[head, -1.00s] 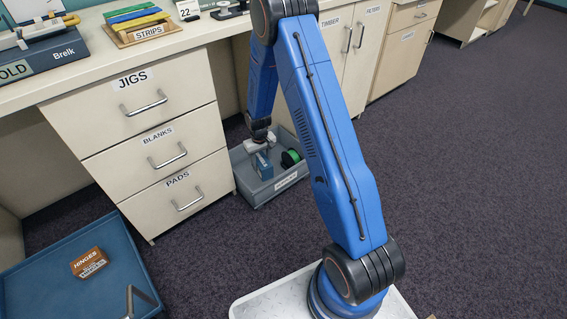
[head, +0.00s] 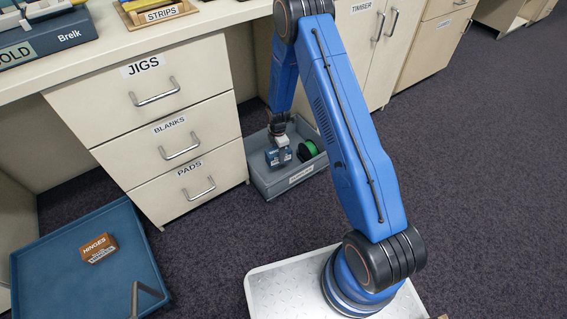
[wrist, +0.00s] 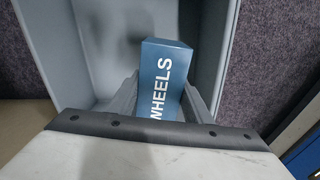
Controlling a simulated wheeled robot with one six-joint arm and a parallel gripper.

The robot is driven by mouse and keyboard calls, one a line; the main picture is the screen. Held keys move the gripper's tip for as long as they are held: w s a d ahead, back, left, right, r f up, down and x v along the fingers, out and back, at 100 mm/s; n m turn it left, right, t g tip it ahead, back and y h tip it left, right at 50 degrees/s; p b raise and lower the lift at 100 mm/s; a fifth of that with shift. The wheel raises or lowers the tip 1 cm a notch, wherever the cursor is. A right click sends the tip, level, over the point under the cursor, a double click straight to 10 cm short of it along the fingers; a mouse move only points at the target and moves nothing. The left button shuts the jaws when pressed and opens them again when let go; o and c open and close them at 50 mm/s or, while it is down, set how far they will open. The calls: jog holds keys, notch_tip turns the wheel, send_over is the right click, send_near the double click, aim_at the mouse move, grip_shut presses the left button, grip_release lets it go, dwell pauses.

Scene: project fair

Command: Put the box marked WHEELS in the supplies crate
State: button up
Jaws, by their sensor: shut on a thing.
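The blue box marked WHEELS (wrist: 162,75) is between the fingers of my gripper (wrist: 158,95), which is shut on it. In the head view the WHEELS box (head: 279,158) is inside the grey crate (head: 262,183) on the floor, with my gripper (head: 281,147) reaching down from above. The wrist view shows the crate wall (wrist: 35,40) around the box. I cannot tell whether the box touches the crate's bottom. The crate's front label is too small to read.
A green spool (head: 308,150) lies in the crate's right side. Drawers marked JIGS, BLANKS and PADS (head: 195,170) stand left of the crate. A blue tray (head: 50,285) holds a brown HINGES box (head: 98,248). Carpet at right is clear.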

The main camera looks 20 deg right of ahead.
jog(key=shift+a+f+n, duration=0.35)
jog(key=shift+f+n, duration=0.05)
jog(key=shift+n, duration=0.3)
jog(key=shift+f, duration=5.05)
jog(key=shift+f, duration=0.15)
jog(key=o, duration=1.2)
jog(key=shift+c, duration=0.2)
